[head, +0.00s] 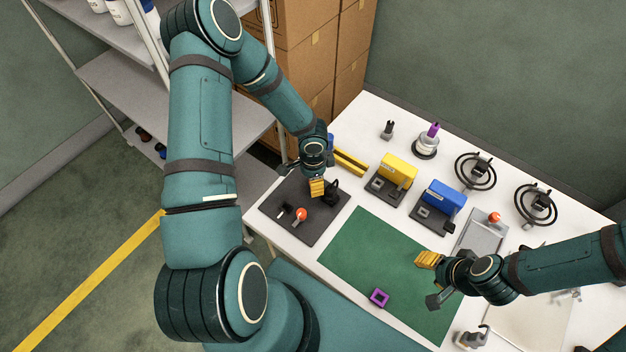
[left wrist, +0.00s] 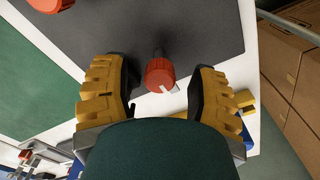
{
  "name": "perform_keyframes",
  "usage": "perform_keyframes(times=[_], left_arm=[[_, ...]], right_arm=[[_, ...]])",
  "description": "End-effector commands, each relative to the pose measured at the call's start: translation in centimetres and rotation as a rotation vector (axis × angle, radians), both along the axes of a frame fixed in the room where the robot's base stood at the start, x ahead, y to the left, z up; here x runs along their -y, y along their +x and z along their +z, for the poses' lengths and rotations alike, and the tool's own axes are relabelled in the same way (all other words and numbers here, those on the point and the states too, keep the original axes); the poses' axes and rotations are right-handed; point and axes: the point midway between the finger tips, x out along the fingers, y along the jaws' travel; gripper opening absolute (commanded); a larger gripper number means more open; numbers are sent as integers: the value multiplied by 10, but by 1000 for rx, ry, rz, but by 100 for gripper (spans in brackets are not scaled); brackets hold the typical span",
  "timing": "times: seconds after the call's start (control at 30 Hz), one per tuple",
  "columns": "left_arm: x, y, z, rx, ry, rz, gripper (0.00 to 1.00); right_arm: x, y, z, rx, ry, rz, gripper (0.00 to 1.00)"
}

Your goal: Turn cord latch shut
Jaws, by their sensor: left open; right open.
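A dark grey board (head: 275,215) lies at the left end of the white table and also shows in the left wrist view (left wrist: 205,30). An orange-red knob (head: 301,214) stands near its front. In the left wrist view, a red knob (left wrist: 160,73) with a white mark lies between my left gripper's open yellow fingers (left wrist: 155,90); contact cannot be told. A second red knob (left wrist: 48,4) is at the top edge. No part is clearly identifiable as the cord latch. My right gripper (head: 431,279) is open above the green mat.
The green mat (head: 365,250) holds a purple square ring (head: 379,298). Cardboard boxes (head: 305,50) and a shelf (head: 185,90) stand beyond the left end.

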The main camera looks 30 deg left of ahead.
Motion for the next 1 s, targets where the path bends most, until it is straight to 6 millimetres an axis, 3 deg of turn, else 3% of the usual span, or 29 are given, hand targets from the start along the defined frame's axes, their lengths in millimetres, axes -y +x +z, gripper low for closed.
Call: perform_keyframes(times=[0.37, 0.5, 0.53, 1.0], left_arm=[[0, 0, -4, 0, 0, 1, 57], [0, 0, -4, 0, 0, 0, 8], [0, 0, -4, 0, 0, 0, 0], [0, 0, -4, -1, 1, -25, 0]], right_arm=[[0, 0, 0, 0, 0, 0, 47], [0, 0, 0, 0, 0, 0, 47], [0, 0, 0, 0, 0, 0, 47], [0, 0, -2, 0, 0, 0, 47]])
